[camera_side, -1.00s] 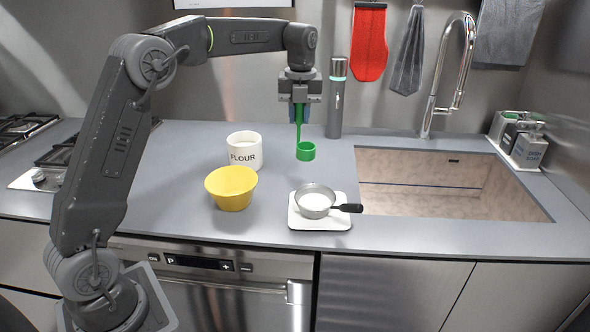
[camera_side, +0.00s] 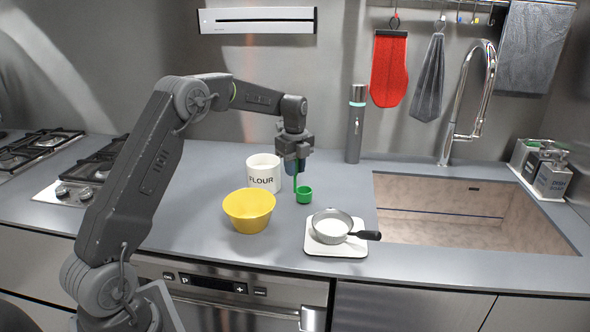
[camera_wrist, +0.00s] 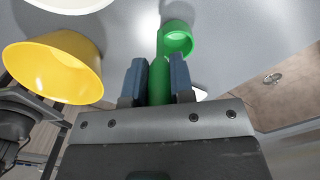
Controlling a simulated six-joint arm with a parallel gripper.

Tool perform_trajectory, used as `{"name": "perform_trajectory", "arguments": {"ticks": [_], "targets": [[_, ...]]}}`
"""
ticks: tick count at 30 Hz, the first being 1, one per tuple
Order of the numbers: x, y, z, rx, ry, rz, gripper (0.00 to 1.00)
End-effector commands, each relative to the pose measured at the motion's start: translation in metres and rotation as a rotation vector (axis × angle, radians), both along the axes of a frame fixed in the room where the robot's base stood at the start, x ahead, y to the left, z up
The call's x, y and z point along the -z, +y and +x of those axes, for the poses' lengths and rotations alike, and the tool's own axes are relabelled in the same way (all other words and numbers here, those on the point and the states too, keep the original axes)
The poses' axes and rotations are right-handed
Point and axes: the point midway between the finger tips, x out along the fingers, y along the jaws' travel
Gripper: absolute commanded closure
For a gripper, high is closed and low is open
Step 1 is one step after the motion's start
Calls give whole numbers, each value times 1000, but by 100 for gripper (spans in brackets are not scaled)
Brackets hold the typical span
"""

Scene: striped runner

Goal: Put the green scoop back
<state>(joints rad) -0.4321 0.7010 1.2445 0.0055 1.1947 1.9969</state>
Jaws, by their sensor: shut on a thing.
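The green scoop (camera_side: 304,195) hangs upright below my gripper (camera_side: 297,166), its cup at the bottom, close to the counter right of the flour canister. I cannot tell whether the cup touches the counter. In the wrist view the scoop (camera_wrist: 176,40) has its handle between the two blue fingers of my gripper (camera_wrist: 158,80), which is shut on it. The white flour canister (camera_side: 263,177) stands just left of the scoop and behind the yellow bowl. In the wrist view, part of its white edge shows at the top left.
A yellow bowl (camera_side: 248,212) stands in front of the canister. A small pan (camera_side: 331,226) with white contents sits on a white scale (camera_side: 320,251), front right. The sink (camera_side: 470,212) opens to the right. A grey cylinder (camera_side: 355,128) stands behind.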

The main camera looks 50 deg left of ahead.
Motion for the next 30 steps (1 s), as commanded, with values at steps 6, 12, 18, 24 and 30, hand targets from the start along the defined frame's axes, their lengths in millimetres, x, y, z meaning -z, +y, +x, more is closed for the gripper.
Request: {"name": "perform_trajectory", "arguments": {"ticks": [6, 12, 18, 24, 30], "targets": [[4, 0, 0, 1, -2, 1, 100], [7, 0, 0, 1, -1, 0, 100], [7, 0, 0, 1, -1, 1, 63], [7, 0, 0, 1, -1, 1, 52], [4, 0, 0, 1, -2, 1, 52]]}}
